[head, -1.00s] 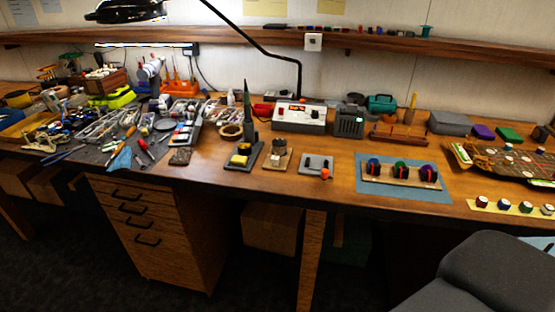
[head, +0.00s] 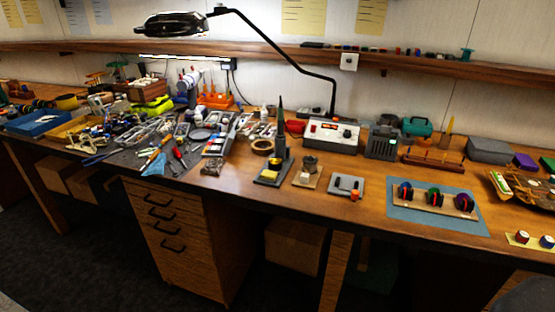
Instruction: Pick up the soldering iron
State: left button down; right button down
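The soldering iron (head: 281,128) appears as a dark, slim, pointed shape. It stands upright at its stand (head: 267,181), near the front edge of the workbench (head: 325,199). The stand has a dark base with a yellow pad on it. How the iron sits in the stand is too small to tell. Neither of my grippers is in view.
A white soldering station (head: 332,135) stands behind the iron. A small brown holder (head: 307,173) and a grey fixture (head: 346,187) are to its right. Tools and trays crowd the bench to its left. A black lamp (head: 175,24) hangs above. Drawers (head: 168,240) are below.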

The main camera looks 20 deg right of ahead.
aim_at(280, 134)
jog(key=i+j+z, duration=0.3)
jog(key=i+j, duration=0.15)
jog(key=j, duration=0.15)
jog(key=i+j+z, duration=0.3)
jog(key=j, duration=0.4)
jog(key=i+j+z, duration=0.15)
jog(key=i+j, duration=0.1)
jog(key=j, duration=0.1)
